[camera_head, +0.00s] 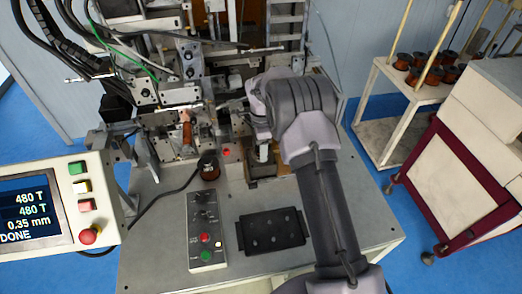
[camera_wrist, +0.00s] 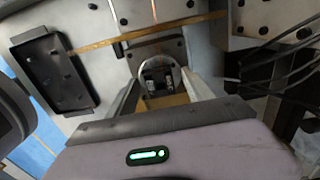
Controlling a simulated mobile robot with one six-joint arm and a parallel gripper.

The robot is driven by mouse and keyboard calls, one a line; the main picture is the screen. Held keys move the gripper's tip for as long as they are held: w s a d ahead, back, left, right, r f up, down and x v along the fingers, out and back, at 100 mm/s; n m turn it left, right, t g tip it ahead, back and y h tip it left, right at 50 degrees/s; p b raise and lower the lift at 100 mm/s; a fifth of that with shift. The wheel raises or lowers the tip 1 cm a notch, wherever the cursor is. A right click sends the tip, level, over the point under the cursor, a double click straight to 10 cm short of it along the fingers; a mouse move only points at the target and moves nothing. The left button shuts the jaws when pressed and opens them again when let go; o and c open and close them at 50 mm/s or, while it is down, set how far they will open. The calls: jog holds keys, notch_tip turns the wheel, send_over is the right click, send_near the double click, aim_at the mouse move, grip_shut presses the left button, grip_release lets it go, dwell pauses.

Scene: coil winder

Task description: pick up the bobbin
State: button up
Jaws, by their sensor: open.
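A copper-brown wound piece (camera_head: 187,130), which looks like the bobbin, sits upright in the winder's front mechanism in the head view. A second dark, copper-banded spool (camera_head: 208,167) stands on the machine table just in front of it. I cannot tell for certain which one is the bobbin. My gripper (camera_head: 262,151) is to the right of both, over the table, and partly hidden by my wrist. In the wrist view my gripper (camera_wrist: 166,84) has its two fingers apart. A round-edged grey part with a dark middle (camera_wrist: 158,76) shows between them; whether they touch it is unclear.
A black tray (camera_head: 272,232) and a button box (camera_head: 206,232) lie on the front of the table. The display (camera_head: 28,210) at left reads DONE. A cart (camera_head: 388,78) with several copper spools stands at right. Winder arms and cables crowd the back left.

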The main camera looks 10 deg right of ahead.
grip_shut()
jog(key=shift+r, duration=0.1)
jog(key=shift+r, duration=0.25)
jog(key=r, duration=0.3)
jog(key=shift+s+d, duration=0.1)
jog(key=shift+s, duration=0.15)
jog(key=s+d+b, duration=0.1)
jog(key=s+d, duration=0.1)
jog(key=s, duration=0.5)
jog(key=s+d+r, duration=0.1)
jog(key=s+d, duration=0.1)
jog(key=s, duration=0.6)
jog(key=shift+r+b, duration=0.2)
jog(key=shift+b, duration=0.15)
